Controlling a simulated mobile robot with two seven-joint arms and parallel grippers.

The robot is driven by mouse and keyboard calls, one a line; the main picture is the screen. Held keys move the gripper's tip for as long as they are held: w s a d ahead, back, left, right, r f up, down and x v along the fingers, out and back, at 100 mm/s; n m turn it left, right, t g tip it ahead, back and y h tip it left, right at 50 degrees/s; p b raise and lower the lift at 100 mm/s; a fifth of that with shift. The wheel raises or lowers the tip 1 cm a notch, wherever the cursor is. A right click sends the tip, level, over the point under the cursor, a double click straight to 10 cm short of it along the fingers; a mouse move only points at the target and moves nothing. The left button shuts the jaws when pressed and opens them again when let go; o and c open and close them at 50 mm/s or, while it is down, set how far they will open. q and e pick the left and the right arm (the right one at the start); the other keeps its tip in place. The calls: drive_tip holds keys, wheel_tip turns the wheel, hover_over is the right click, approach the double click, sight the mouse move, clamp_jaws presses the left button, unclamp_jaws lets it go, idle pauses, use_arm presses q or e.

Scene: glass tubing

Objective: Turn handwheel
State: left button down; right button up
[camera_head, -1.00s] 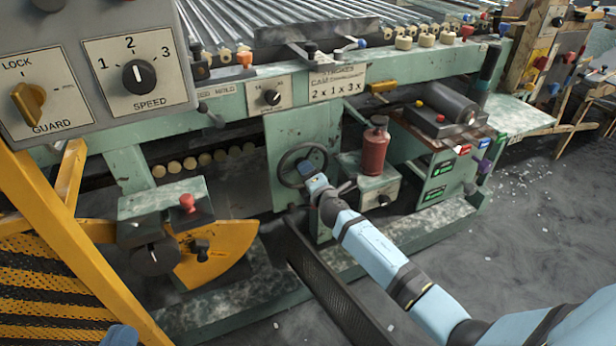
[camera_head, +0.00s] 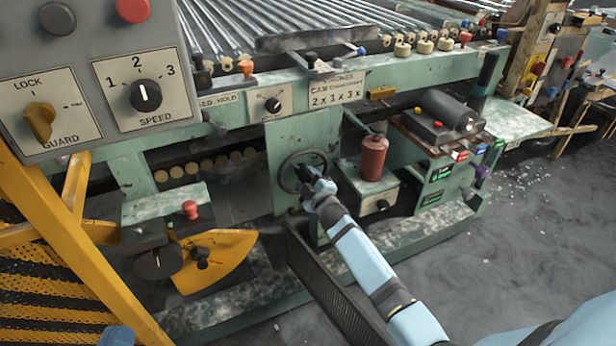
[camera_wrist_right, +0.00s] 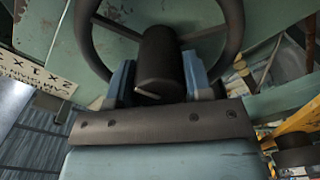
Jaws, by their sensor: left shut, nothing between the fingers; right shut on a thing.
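The dark handwheel (camera_head: 284,168) is on the green front panel of the machine, upright and facing me. My right gripper (camera_head: 314,178) is at the wheel's right lower side. The handle hides part of the rim and spokes. Only a small blue tip of my left gripper (camera_head: 117,336) shows at the bottom edge of the head view, away from the wheel.
A red cylinder (camera_head: 373,158) stands on a green box just right of the wheel. A black mesh panel (camera_head: 325,285) stands below the wheel, close to my right arm. A yellow guard frame (camera_head: 60,235) and a grey control panel (camera_head: 85,90) fill the left. Floor at right is open.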

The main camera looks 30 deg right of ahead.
use_arm(q)
drive_tip(key=shift+s+a+r+t+p, duration=0.1)
drive_tip(key=shift+r+t+p, duration=0.3)
drive_tip(key=shift+r, duration=0.5)
use_arm(e)
drive_tip(key=shift+m, duration=0.9)
drive_tip(key=o, duration=1.3)
drive_tip(key=shift+s, duration=0.5)
use_arm(q)
wheel_tip(320, 180, down, 7)
drive_tip(key=a+g+y+p, duration=0.2)
drive_tip(key=g+p, duration=0.1)
drive_tip(key=shift+r+y+p, duration=0.2)
drive_tip(key=shift+y+p, duration=0.1)
drive_tip(key=shift+y, duration=0.1)
use_arm(e)
drive_tip(key=s, duration=1.2)
drive_tip(key=shift+s+a, duration=0.4)
use_arm(q)
drive_tip(key=shift+a+r, duration=0.1)
